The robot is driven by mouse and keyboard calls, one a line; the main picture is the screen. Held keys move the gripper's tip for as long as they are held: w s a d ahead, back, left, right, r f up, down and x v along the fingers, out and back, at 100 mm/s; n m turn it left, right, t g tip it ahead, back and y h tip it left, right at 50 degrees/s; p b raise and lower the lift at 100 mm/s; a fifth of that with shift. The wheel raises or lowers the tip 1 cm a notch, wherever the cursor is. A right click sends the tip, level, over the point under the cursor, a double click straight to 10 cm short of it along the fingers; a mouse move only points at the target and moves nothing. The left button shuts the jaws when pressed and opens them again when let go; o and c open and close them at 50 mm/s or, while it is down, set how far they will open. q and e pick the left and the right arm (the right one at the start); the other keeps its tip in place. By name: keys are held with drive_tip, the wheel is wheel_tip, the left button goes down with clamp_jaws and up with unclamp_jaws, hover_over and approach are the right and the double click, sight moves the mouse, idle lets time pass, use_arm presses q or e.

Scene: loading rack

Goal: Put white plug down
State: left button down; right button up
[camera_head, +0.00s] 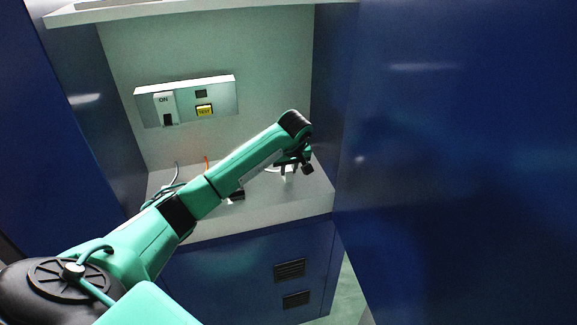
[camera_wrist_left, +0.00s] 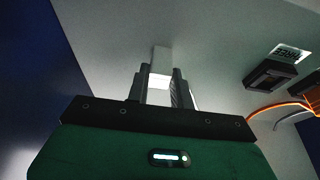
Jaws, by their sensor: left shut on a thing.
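My left gripper (camera_head: 291,170) is over the right part of the grey shelf (camera_head: 265,213) inside the blue cabinet. In the left wrist view its fingers (camera_wrist_left: 159,86) are shut on the white plug (camera_wrist_left: 160,60), which sticks out beyond the fingertips. In the head view only a small white part of the plug shows by the fingers. Whether the plug touches the shelf is hard to tell. My right gripper is in neither view.
A black block (camera_wrist_left: 269,77) with a white label (camera_wrist_left: 291,53) is on the shelf, near orange and grey cables (camera_wrist_left: 281,108). A panel (camera_head: 221,100) with an ON switch and a yellow button is on the back wall. Blue side walls (camera_head: 335,95) flank the shelf.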

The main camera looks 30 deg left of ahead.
use_arm(q)
drive_tip(key=shift+f, duration=0.15)
drive_tip(key=c, duration=1.2)
unclamp_jaws()
drive_tip(key=shift+c, duration=0.2)
drive_tip(key=shift+r, duration=0.35)
drive_tip(key=b+v, duration=0.3)
drive_tip(key=v, duration=0.8)
drive_tip(key=shift+r+b, duration=0.35)
drive_tip(key=shift+s+d, duration=0.1)
drive_tip(key=shift+d, duration=0.05)
